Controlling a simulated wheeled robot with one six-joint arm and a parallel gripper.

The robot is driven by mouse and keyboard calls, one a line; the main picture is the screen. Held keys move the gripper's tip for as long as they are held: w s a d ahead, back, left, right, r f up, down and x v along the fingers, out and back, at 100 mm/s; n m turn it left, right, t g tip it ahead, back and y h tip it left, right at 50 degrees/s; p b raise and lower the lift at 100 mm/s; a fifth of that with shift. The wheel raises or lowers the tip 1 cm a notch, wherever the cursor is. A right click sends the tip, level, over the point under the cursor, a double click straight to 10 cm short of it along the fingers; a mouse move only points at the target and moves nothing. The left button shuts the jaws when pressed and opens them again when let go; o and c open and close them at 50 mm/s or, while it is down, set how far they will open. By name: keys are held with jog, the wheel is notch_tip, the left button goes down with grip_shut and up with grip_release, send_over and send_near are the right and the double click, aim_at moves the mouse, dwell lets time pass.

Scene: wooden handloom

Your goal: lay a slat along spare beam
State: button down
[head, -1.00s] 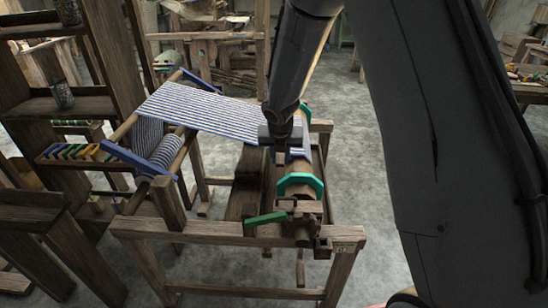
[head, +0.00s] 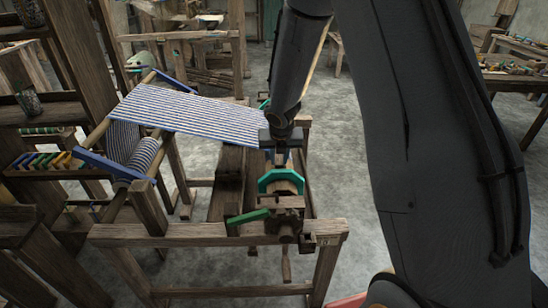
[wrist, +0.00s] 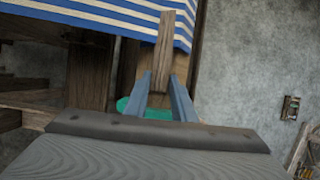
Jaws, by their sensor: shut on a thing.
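A narrow brown wooden slat (wrist: 163,50) stands between the two grey-blue fingers of my gripper (wrist: 166,95) in the wrist view. My gripper is shut on it, and its far end overlaps the blue-and-white striped cloth in the picture. A wooden beam with teal octagonal end flanges (head: 281,182) lies below my gripper (head: 281,156) in the head view. Its wood shows behind the slat in the wrist view, with a teal flange (wrist: 150,108) between the fingers. I cannot tell whether the slat touches the beam. In the head view the slat is mostly hidden.
Striped cloth (head: 195,115) stretches across the loom from a blue-ended roller (head: 120,165) at the left. A green handle (head: 248,217) sticks out near the front frame rail (head: 210,235). Shelves stand left, a cluttered bench (head: 515,80) right. Bare floor separates loom and bench.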

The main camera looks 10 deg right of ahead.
jog(key=shift+s+d+f, duration=0.1)
jog(key=shift+d, duration=0.15)
jog(key=c, duration=1.5)
grip_release()
jog(key=shift+o, duration=0.5)
